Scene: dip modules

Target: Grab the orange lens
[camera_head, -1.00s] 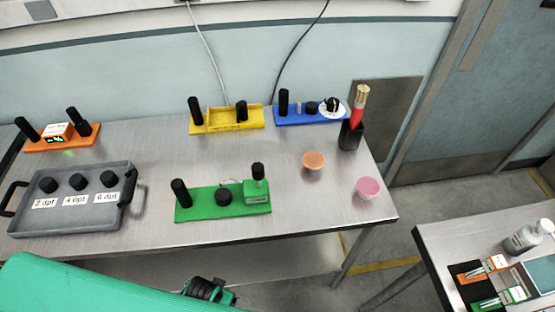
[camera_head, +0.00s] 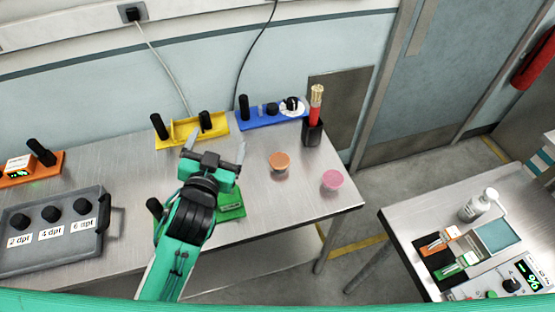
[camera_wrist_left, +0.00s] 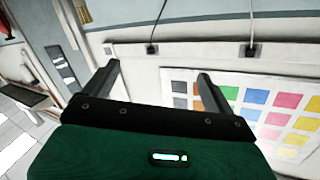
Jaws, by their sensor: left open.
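The orange lens (camera_head: 279,161) is a small round cup-like piece on the steel table, right of the middle in the head view. A pink lens (camera_head: 332,180) sits to its right and nearer the front. My left gripper (camera_head: 214,143) is open and empty, raised above the table to the left of the orange lens. In the left wrist view its two fingers (camera_wrist_left: 156,78) stand apart with nothing between them, and no lens shows there. My right gripper is in neither view.
A green module (camera_head: 231,205) is partly hidden behind my left arm. Yellow (camera_head: 183,130) and blue (camera_head: 262,119) modules stand at the back. A black holder (camera_head: 313,133) with a red-handled tool is behind the lenses. A grey tray (camera_head: 95,243) with black knobs lies left.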

